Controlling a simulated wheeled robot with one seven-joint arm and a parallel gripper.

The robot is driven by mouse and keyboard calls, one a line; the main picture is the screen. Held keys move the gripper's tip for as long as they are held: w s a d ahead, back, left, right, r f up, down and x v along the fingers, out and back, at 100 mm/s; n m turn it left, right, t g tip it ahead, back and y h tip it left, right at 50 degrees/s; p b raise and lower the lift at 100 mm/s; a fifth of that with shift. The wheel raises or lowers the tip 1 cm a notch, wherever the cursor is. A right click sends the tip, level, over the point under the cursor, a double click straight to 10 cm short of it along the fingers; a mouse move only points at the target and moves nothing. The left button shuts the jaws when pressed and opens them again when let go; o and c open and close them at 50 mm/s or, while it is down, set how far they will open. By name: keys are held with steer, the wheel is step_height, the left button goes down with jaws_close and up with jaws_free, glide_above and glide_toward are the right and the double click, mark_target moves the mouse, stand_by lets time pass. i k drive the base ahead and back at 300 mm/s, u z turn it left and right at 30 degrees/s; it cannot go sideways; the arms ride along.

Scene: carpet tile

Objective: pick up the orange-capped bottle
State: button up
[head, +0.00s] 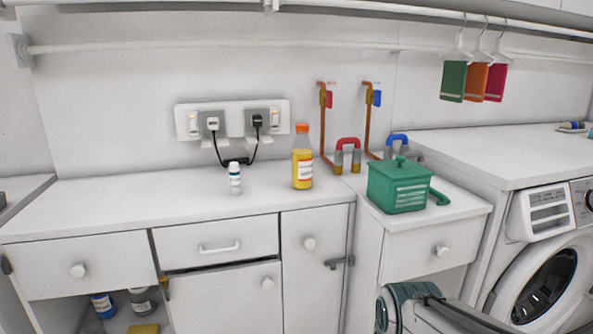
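The orange-capped bottle (302,168) stands upright on the white counter (270,195), near its right end. It is clear with yellow liquid and a white label. Nothing is holding it. Part of my arm shows at the bottom right edge, well below and to the right of the bottle. My gripper itself is not visible in this view.
A small white bottle (235,178) stands left of the orange-capped bottle. A green lidded box (398,188) sits to the right, before copper pipes (323,125) with red and blue valves. Sockets with plugs (232,120) are on the wall behind. The left counter is clear.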

mark_target(302, 149)
steer(key=u, duration=0.35)
steer(key=i, duration=1.3)
steer(key=z, duration=0.3)
